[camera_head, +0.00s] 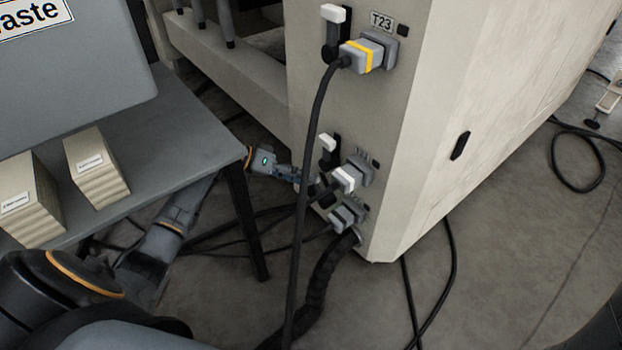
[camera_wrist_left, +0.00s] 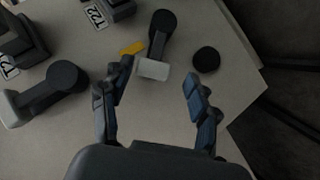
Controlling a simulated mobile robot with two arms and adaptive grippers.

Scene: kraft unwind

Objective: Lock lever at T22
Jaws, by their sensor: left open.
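In the left wrist view a black lever (camera_wrist_left: 162,30) with a white end is on the beige panel (camera_wrist_left: 230,45), near a T22 label (camera_wrist_left: 97,17). My left gripper (camera_wrist_left: 158,72) is open, with one finger on either side of the lever's white end. I cannot tell whether either finger touches it. A second white-ended lever (camera_wrist_left: 68,77) lies to the left. In the head view my left gripper (camera_head: 309,180) is low beside the machine post, near the middle white-handled lever (camera_head: 328,142). Labels there are too small to read. My right gripper is not in view.
A T23 plug (camera_head: 362,54) with a yellow band is higher on the post; its black cable (camera_head: 309,140) hangs in front. Below are a white-banded plug (camera_head: 348,178) and another plug (camera_head: 343,218). A round black knob (camera_wrist_left: 206,60) is nearby.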

